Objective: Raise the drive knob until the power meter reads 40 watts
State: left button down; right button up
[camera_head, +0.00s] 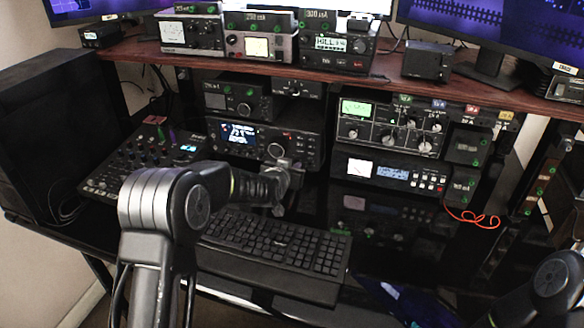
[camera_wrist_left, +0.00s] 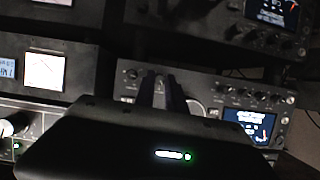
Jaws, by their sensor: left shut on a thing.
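My left gripper (camera_head: 280,180) reaches the front of a black radio (camera_head: 305,148) with a lit screen, right of its large tuning knob (camera_head: 275,150). My right gripper is out of view.
A keyboard (camera_head: 270,242) lies below the radio, with a mixer (camera_head: 140,160) on the left. A tuner unit with a green meter (camera_head: 390,125) stands to the right. A wooden shelf (camera_head: 300,75) above bears several meter boxes and monitors. An orange cable (camera_head: 472,218) hangs at the right.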

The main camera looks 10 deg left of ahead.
pick_arm(q)
jog(key=c, duration=1.4)
grip_release()
jog(key=shift+s, duration=0.1)
jog(key=v, duration=0.7)
jog(key=shift+s+r, duration=0.15)
jog(key=shift+s, duration=0.1)
